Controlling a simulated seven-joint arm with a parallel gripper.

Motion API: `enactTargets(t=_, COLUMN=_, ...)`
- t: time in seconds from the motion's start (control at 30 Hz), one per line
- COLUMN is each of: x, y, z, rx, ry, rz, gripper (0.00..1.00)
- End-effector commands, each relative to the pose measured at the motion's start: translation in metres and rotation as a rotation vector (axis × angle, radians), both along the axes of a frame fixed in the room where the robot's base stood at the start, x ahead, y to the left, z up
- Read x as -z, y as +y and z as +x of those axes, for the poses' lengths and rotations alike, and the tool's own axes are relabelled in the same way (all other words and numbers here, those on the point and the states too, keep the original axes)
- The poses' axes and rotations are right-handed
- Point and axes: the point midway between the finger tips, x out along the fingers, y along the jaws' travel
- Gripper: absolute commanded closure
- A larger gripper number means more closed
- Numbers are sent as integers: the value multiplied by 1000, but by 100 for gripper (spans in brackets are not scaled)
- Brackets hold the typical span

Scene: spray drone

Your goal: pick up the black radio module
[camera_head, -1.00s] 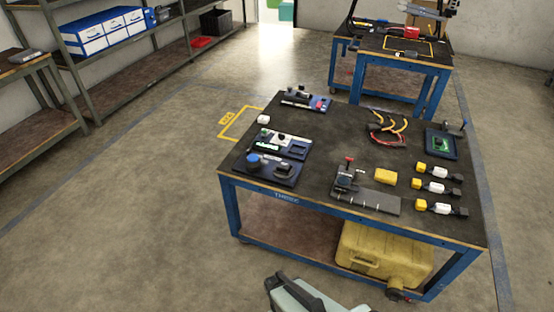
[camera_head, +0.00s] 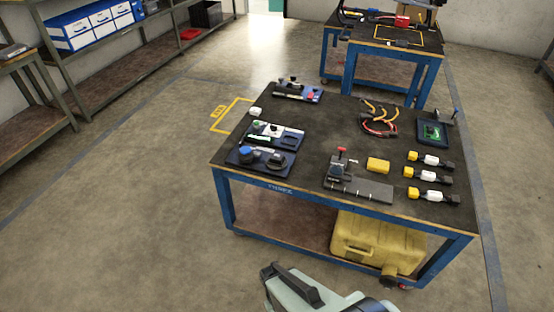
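The work table (camera_head: 330,122) has a dark top on a blue frame and carries several small parts. I cannot tell for certain which part is the black radio module. Small black parts show on the dark tray (camera_head: 262,160) at the near left, beside a blue round cap (camera_head: 246,153), and on the tray (camera_head: 303,97) at the back left. My gripper is not in view. Only a pale and black part of my arm shows at the bottom edge, in front of the table and apart from it.
A black fixture with a red knob (camera_head: 342,151), a yellow block (camera_head: 378,165), yellow-white connectors (camera_head: 430,178), coiled wires (camera_head: 378,122) and a green board (camera_head: 432,132) share the tabletop. A yellow case (camera_head: 378,245) sits below. Another table (camera_head: 390,75) stands behind. Floor at left is clear.

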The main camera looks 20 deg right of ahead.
Motion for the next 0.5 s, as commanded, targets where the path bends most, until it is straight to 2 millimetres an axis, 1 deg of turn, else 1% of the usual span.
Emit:
enactTargets(t=0.33, x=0, y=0, z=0, rx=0, ry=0, rz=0, gripper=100)
enactTargets(t=0.5, x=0, y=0, z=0, rx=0, ry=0, rz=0, gripper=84)
